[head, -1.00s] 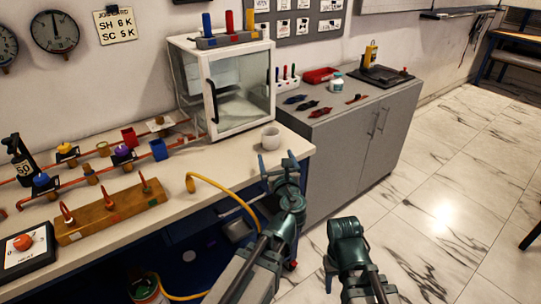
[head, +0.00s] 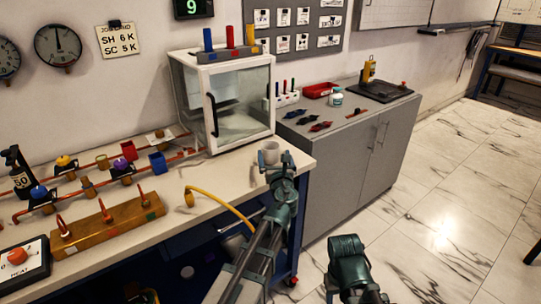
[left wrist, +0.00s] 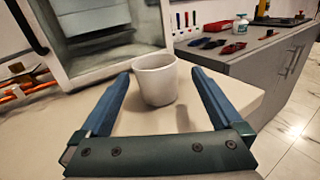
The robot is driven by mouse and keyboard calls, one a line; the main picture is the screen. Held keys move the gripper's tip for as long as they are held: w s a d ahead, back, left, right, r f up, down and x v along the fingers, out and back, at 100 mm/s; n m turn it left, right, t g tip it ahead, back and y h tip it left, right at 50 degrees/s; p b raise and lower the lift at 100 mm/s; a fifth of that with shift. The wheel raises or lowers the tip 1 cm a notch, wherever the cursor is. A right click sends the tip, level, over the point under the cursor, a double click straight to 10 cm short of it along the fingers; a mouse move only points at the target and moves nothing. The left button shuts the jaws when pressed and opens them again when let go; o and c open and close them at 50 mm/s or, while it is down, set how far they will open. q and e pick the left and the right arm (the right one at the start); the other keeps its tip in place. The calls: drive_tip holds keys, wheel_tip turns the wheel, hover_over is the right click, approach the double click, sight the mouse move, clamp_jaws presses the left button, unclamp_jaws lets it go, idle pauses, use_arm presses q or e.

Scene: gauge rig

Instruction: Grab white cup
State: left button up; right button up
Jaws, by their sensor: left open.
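The white cup (head: 269,151) stands upright on the bench's right end, in front of the glass-fronted cabinet. In the left wrist view the cup (left wrist: 155,82) sits between the fingertips of my left gripper (left wrist: 160,74). The blue fingers are open, with a gap showing on each side of the cup. In the head view my left gripper (head: 273,161) is at the cup and partly hides it. A green part of my right arm shows at the lower right; its fingers are not visible.
The white cabinet (head: 202,120) stands close behind the cup. A yellow hose (head: 222,202) curves over the bench front to the left. A grey cupboard (head: 345,165) adjoins on the right.

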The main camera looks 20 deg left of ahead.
sight(271, 154)
use_arm(q)
drive_tip(key=shift+a+f+b+x, duration=0.15)
drive_tip(key=shift+f+x, duration=0.05)
drive_tip(key=shift+x, duration=1.1)
drive_tip(key=shift+a+f+b+x, duration=0.15)
drive_tip(key=shift+x, duration=1.15)
drive_tip(key=shift+s, duration=0.2)
drive_tip(key=c, duration=1.4)
